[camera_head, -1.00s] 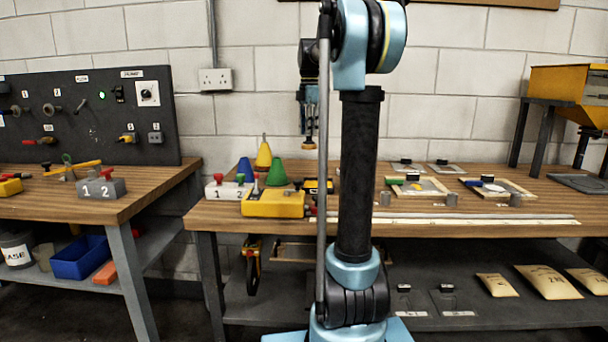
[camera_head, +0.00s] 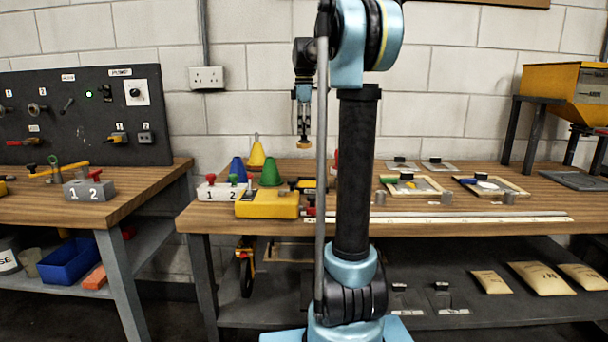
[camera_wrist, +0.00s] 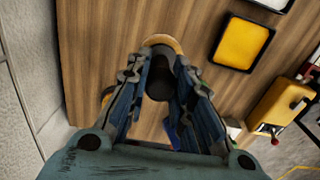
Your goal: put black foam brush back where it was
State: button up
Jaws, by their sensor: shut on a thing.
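My gripper (camera_head: 303,118) hangs over the back of the middle workbench, pointing down, beside my arm column. It is shut on a dark thing with a tan, rounded end, which I take to be the black foam brush (camera_wrist: 158,82). In the wrist view the brush sits between the two fingers (camera_wrist: 160,95), with its tan end beyond the fingertips. In the head view its tan lower end (camera_head: 304,144) is above the bench top. My fingers and arm hide part of it.
Blue (camera_head: 237,170), yellow (camera_head: 256,155) and green (camera_head: 270,173) cones stand left of my gripper. A yellow box (camera_head: 267,205) is at the bench front. A yellow-filled black tray (camera_wrist: 243,43) lies nearby. Framed panels (camera_head: 413,186) lie to the right; the wall (camera_head: 250,110) is close behind.

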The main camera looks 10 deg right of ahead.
jog(key=shift+f, duration=4.95)
jog(key=o, duration=0.9)
jog(key=shift+f, duration=0.1)
jog(key=shift+o, duration=0.2)
notch_tip(320, 180, up, 12)
jog(key=shift+r, duration=0.15)
jog(key=shift+s, duration=0.1)
